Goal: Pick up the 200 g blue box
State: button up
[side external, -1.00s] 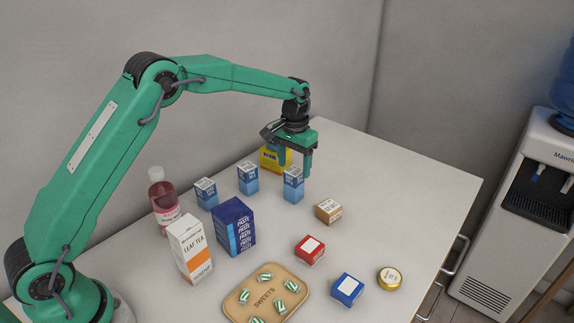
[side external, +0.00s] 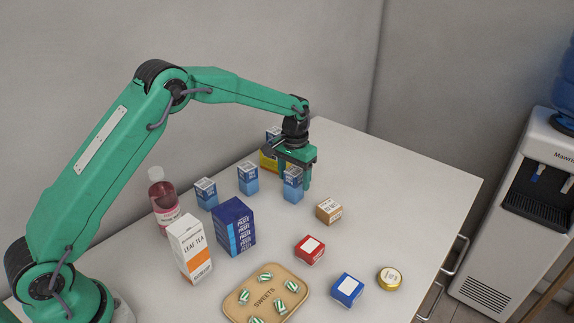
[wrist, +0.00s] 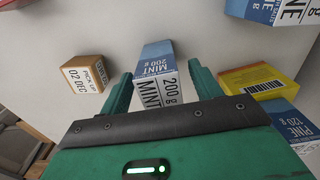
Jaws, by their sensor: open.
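The 200 g blue box (side external: 291,194), its label reading MINT 200 g, stands upright at the back of the counter. In the wrist view the blue box (wrist: 157,68) sits between the two green fingers, its label end towards the camera. My gripper (side external: 296,182) is open and lowered around the box's upper part; the fingers also show in the wrist view (wrist: 159,75).
Similar blue boxes stand to the left (side external: 248,180), (side external: 206,194). A yellow box (wrist: 262,86) and a PINE 120 g box (wrist: 290,124) are close behind. A small brown box (side external: 328,211) is to the right. The right of the counter (side external: 410,190) is clear.

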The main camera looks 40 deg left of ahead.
aim_at(294, 185)
jog(key=shift+f, duration=1.8)
jog(key=c, duration=1.2)
jog(key=shift+r, duration=0.2)
jog(key=shift+r, duration=0.6)
jog(key=r, duration=0.3)
jog(key=shift+s+d+r, duration=0.1)
jog(key=shift+s+d, duration=0.05)
jog(key=shift+d, duration=0.2)
jog(key=s+d+r, duration=0.2)
jog(key=d, duration=0.1)
jog(key=s+d+r, duration=0.2)
jog(key=d, duration=0.1)
jog(key=s+d+r, duration=0.2)
jog(key=d, duration=0.1)
jog(key=shift+s+r, duration=0.1)
jog(key=shift+r, duration=0.05)
